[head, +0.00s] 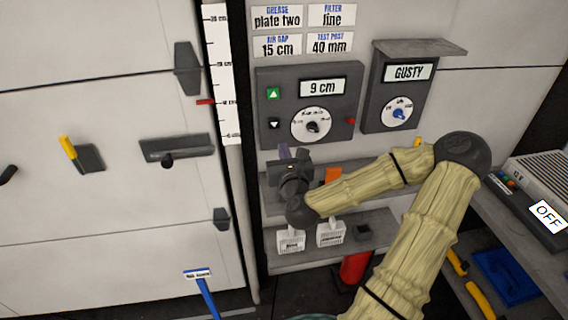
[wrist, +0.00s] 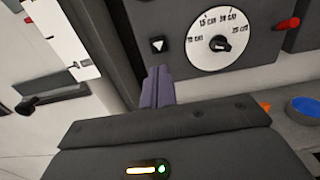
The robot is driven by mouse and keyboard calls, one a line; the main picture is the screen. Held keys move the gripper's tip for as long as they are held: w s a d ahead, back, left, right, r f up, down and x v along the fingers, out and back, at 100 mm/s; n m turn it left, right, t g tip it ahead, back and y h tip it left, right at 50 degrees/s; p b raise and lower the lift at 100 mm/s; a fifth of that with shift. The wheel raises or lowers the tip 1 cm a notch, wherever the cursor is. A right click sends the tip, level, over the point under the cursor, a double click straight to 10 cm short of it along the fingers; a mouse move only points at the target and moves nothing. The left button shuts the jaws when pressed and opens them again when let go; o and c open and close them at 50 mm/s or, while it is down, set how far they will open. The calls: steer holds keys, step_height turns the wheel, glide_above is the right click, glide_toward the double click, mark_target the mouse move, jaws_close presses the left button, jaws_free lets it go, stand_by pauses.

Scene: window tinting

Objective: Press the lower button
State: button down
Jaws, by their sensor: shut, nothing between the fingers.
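The lower button (head: 274,125) is a dark square with a white down-pointing triangle, at the left of the grey control panel (head: 340,90). It also shows in the wrist view (wrist: 158,45), upper centre. The green upper button (head: 274,93) with an up triangle sits above it. The panel display (head: 322,87) reads 9 cm. My gripper (head: 283,151) is below the panel in the head view. In the wrist view its purple fingers (wrist: 158,72) are shut together and empty, with their tips just below the lower button. Whether they touch the panel cannot be told.
The panel's dial (head: 312,125) and red knob (head: 351,121) are right of the button. A second box (head: 400,90) reads GUSTY. A shelf (head: 340,245) with labelled bottles is below. A ruler (head: 228,110) with a red marker (head: 205,102) stands left, beside the white door (head: 100,200).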

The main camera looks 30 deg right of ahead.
steer(key=b, duration=0.4)
steer(key=shift+s+a+f, duration=0.1)
steer(key=shift+s+f, duration=0.15)
steer(key=shift+s, duration=0.1)
steer(key=shift+s+b, duration=0.1)
steer(key=shift+b, duration=0.6)
steer(key=shift+s+a+r+b, duration=0.1)
steer(key=shift+s+a+b, duration=0.45)
steer(key=shift+b, duration=0.4)
steer(key=shift+d, duration=0.15)
